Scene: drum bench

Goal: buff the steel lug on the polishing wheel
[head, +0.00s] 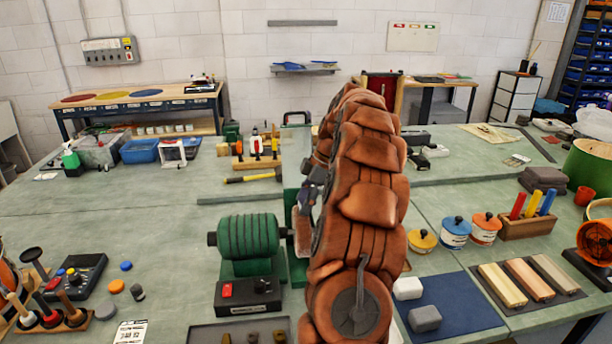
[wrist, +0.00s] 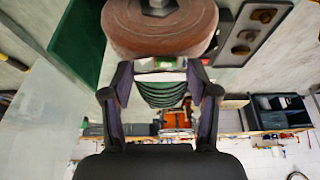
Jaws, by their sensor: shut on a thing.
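The polishing wheel (wrist: 160,40) is a brown disc at the top of the wrist view. In the head view the wheel (head: 301,232) shows only as a strip, mostly hidden by my arm, at the right of its green ribbed motor (head: 248,236). My gripper (wrist: 161,76) is shut on a small pale metal piece, apparently the steel lug (wrist: 160,77), held crosswise between the fingertips. The lug is right beside the wheel's rim; I cannot tell whether they touch. In the head view my gripper (head: 308,192) is partly visible and the lug cannot be made out.
A dark tray (head: 208,334) with several small pieces lies in front of the motor. The motor's base has a red button (head: 226,291). A yellow-handled hammer (head: 253,178) lies behind. Pots, a blue mat (head: 462,318) and polishing bars are to the right.

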